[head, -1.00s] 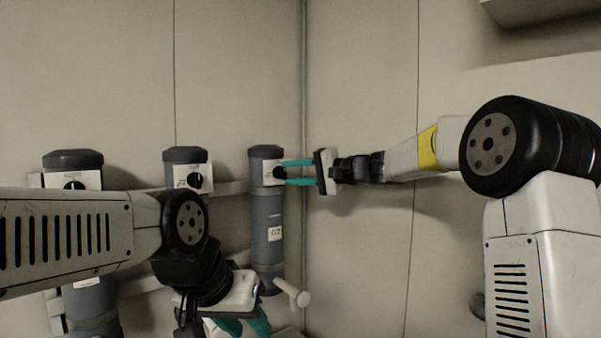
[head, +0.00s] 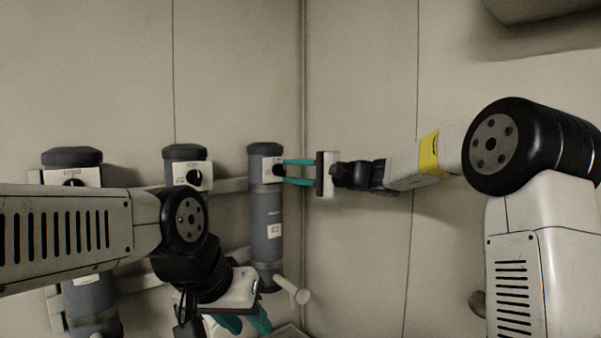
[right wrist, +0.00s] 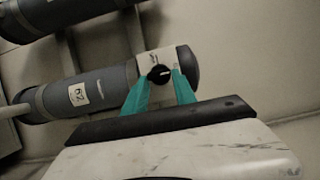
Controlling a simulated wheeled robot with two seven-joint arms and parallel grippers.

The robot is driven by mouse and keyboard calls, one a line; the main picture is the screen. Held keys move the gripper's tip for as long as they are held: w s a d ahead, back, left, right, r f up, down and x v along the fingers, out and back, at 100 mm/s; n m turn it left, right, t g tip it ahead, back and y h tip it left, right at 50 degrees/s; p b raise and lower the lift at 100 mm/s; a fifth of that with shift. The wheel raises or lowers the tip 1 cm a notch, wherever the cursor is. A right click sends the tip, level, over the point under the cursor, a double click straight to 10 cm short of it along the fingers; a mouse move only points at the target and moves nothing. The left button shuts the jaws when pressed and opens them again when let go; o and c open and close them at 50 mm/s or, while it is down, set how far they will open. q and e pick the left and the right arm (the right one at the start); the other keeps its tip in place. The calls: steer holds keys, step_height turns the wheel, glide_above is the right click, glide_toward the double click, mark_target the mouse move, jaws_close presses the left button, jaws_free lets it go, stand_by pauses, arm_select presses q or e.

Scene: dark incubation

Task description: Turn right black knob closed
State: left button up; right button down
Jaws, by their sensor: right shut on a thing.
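The right black knob (right wrist: 159,75) sits on a white plate near the top of the right grey cylinder (head: 266,215). In the right wrist view a pale mark shows on its face. My right gripper (head: 281,171) reaches in from the right, and its teal fingers are shut on the knob, one on each side. In the head view the fingers partly hide the knob. My left gripper (head: 246,324) hangs low at the bottom edge, away from the cylinders. Its teal fingers are apart with nothing seen between them, and their tips are cut off.
A middle cylinder (head: 185,153) and a left cylinder (head: 72,157) stand along the wall, each with a black knob. My left arm hides much of them. A pale peg-like handle (head: 291,290) sticks out below the right cylinder. The wall corner is close to the right gripper.

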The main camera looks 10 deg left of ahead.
steer(key=c, duration=1)
jaws_free()
steer(key=v, duration=0.8)
steer(key=shift+f, duration=0.1)
